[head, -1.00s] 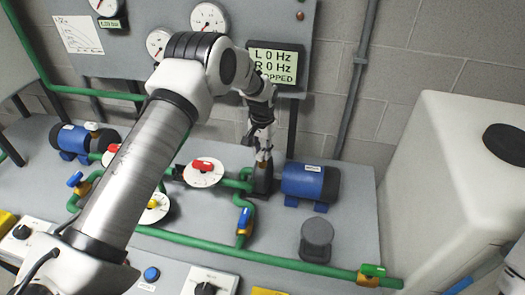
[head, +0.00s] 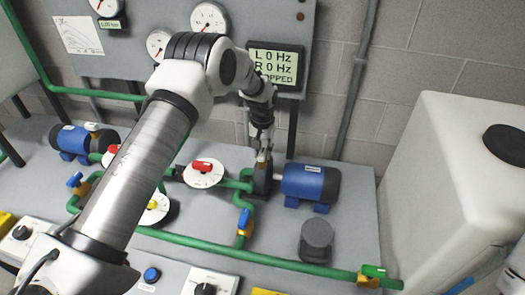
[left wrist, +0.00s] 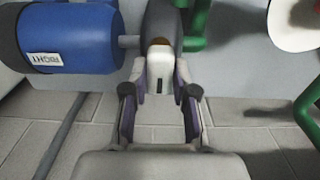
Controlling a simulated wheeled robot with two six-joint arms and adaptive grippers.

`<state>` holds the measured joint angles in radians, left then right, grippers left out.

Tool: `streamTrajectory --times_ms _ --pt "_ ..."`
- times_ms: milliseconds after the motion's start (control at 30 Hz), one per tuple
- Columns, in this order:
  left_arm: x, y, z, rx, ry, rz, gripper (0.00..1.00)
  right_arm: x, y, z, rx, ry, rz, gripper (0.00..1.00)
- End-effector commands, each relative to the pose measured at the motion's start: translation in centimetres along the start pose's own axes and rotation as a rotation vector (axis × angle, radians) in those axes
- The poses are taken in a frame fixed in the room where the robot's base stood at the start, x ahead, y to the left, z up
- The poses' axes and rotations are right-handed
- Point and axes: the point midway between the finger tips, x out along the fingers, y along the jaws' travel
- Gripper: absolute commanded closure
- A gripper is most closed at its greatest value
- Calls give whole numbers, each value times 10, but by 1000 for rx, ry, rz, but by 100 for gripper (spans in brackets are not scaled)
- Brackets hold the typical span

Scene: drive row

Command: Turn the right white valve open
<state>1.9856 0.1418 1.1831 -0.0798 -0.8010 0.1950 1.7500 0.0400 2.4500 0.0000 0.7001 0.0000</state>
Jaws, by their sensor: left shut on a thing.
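My left gripper (head: 263,160) reaches down to the dark pump body beside the blue motor (head: 310,184) at the middle right of the bench. In the left wrist view, its two fingers (left wrist: 160,92) are shut on the right white valve (left wrist: 159,70), a small white handle just in front of the dark pump body (left wrist: 160,28). The blue motor labelled RIGHT (left wrist: 68,38) lies beside it. In the head view the gripper largely hides this valve, so its angle is hard to tell. My right gripper is not in view.
A grey capped cylinder (head: 317,236) and a large white tank (head: 450,190) stand to the right. The display (head: 274,66) reads 0 Hz, stopped.

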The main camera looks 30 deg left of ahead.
Motion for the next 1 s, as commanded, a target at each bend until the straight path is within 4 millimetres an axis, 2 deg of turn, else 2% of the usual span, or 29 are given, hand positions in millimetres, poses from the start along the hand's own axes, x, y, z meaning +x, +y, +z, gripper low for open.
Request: streamTrajectory --times_ms 33,67,100,133,400,533,667,900,1000 --pt "-3 0 -2 -2 7 2 100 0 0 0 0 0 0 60" --pt "-3 0 -2 -2 7 2 66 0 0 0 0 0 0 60" --pt "-3 0 -2 -2 7 2 52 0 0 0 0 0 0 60" --pt "-2 0 -2 -1 6 2 48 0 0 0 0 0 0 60" --pt "-2 0 -1 0 3 1 48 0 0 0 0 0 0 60" --pt "-11 0 -1 0 3 1 48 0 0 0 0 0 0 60" --pt "-39 0 -2 0 7 2 48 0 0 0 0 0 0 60" --pt "-99 0 -1 0 6 2 48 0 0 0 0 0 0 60" --pt "-114 0 -1 -1 5 2 48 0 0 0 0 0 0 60"
